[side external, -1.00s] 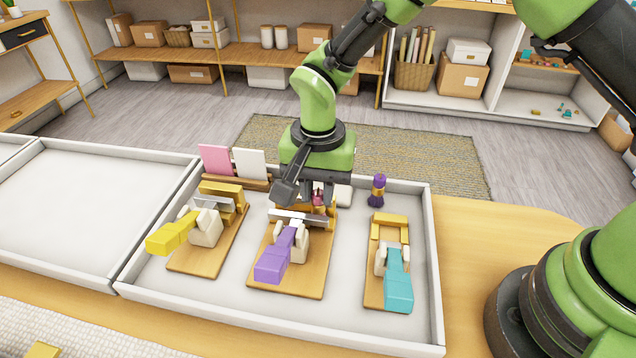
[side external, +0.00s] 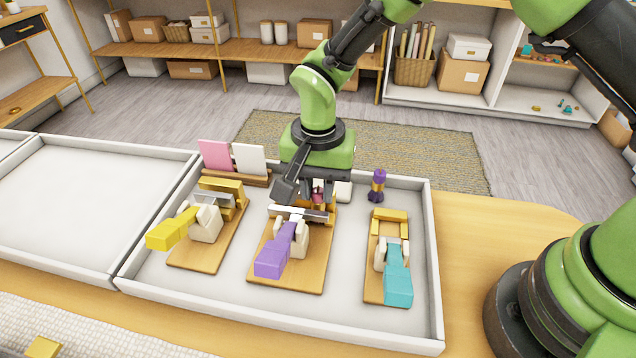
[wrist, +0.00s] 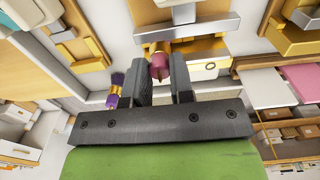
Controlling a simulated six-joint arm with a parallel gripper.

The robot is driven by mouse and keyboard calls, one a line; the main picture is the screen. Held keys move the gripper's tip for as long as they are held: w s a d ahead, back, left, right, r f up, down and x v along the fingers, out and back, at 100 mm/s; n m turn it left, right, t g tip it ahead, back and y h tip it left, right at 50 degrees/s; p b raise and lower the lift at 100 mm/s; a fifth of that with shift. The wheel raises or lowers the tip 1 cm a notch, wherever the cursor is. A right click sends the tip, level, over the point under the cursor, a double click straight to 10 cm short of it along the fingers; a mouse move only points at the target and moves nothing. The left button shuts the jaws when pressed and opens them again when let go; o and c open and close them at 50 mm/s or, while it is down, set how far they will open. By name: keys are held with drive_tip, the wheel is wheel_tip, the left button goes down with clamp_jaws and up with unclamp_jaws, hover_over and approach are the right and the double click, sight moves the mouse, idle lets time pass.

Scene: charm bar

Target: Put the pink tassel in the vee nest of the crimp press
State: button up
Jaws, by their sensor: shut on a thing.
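The pink tassel (wrist: 160,64) is between the two dark fingers of my gripper (wrist: 160,72) in the wrist view, with its round end toward the camera. My gripper (side external: 316,190) is shut on it at the back end of the purple-handled press (side external: 270,262). In the side view only a small bit of the pink tassel (side external: 318,191) shows between the fingers. Gold blocks and a silver bar of this press lie close by the tassel. The vee nest is largely hidden, and I cannot tell whether the tassel touches it.
A yellow-handled press (side external: 172,232) stands left and a teal-handled press (side external: 398,287) right in the white-walled tray (side external: 436,270). A purple tassel (side external: 377,184) with a gold band stands at the back right. Pink (side external: 216,155) and white (side external: 250,159) cards stand at the back left.

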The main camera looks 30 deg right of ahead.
drive_tip(key=shift+f, duration=0.2)
idle(0.3)
drive_tip(key=o, duration=0.9)
wheel_tip(320, 180, up, 9)
drive_tip(key=shift+r, duration=0.5)
